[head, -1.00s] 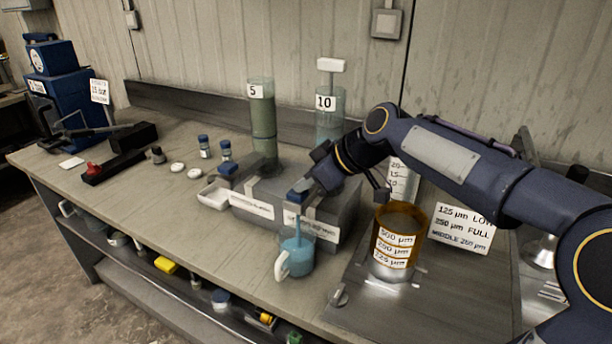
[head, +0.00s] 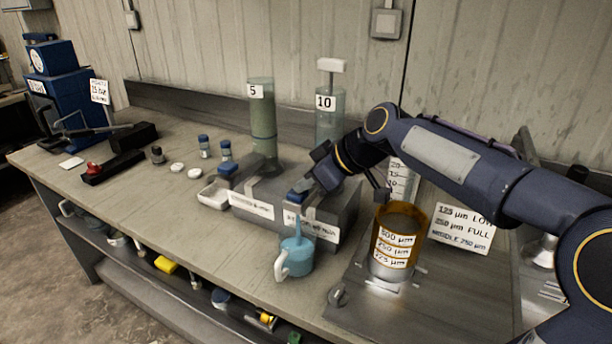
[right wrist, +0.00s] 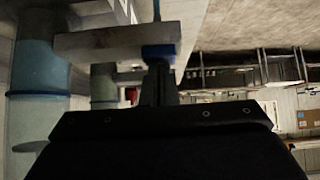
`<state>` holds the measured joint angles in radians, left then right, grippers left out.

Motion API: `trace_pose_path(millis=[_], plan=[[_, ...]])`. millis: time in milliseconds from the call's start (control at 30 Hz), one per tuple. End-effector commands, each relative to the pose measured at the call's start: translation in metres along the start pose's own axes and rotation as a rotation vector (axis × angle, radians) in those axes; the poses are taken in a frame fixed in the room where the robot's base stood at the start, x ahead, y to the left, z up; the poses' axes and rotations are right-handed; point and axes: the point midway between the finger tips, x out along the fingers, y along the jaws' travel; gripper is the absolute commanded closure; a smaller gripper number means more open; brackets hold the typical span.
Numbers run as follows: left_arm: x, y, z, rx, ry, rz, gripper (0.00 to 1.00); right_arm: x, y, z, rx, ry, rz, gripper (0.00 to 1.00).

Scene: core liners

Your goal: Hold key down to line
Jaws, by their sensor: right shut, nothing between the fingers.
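Two blue keys sit on the grey metal block (head: 268,192): a left key (head: 228,169) and a right key (head: 298,194). My right gripper (head: 308,188) is shut and empty, its tip at the right key. In the right wrist view its narrow fingers (right wrist: 160,80) meet the blue key (right wrist: 158,52); how far the key is down is not clear. A blue jug (head: 297,258) with a pale handle stands below, with a thin blue stream or rod above it. Cylinders marked 5 (head: 262,115) and 10 (head: 329,125) stand behind. I cannot make out a fill line. My left gripper is not in view.
An amber beaker (head: 412,222) with size labels stands right of the block, before a white card (head: 462,228). A white tray (head: 213,195), small bottles (head: 204,146) and white caps lie left.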

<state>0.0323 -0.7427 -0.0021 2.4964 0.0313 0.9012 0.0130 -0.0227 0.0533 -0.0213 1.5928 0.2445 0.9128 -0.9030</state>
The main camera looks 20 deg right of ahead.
Motion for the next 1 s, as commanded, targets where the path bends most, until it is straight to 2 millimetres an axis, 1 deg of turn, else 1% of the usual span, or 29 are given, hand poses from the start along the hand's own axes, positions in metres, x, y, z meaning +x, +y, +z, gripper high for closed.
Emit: trace_pose_path(millis=[33, 433, 567, 667, 800, 833, 1000], plan=[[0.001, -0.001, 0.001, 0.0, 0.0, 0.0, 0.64, 0.008, -0.001, 0.013, 0.007, -0.034, -0.014, 1.0], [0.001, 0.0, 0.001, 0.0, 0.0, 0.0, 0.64, 0.008, -0.001, 0.013, 0.007, -0.033, -0.014, 1.0], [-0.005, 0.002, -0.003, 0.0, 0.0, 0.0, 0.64, 0.002, -0.002, 0.005, 0.006, -0.031, -0.013, 1.0], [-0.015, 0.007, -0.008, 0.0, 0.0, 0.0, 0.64, -0.008, -0.004, -0.01, 0.003, -0.025, -0.01, 1.0], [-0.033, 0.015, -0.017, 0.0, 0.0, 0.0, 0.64, -0.029, -0.006, -0.04, -0.001, -0.007, 0.0, 1.0], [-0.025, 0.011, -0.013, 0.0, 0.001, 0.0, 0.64, -0.034, -0.005, -0.033, 0.001, -0.004, 0.004, 1.0], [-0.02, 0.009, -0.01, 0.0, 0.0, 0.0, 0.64, -0.075, -0.005, -0.034, 0.0, 0.001, 0.006, 1.0]])
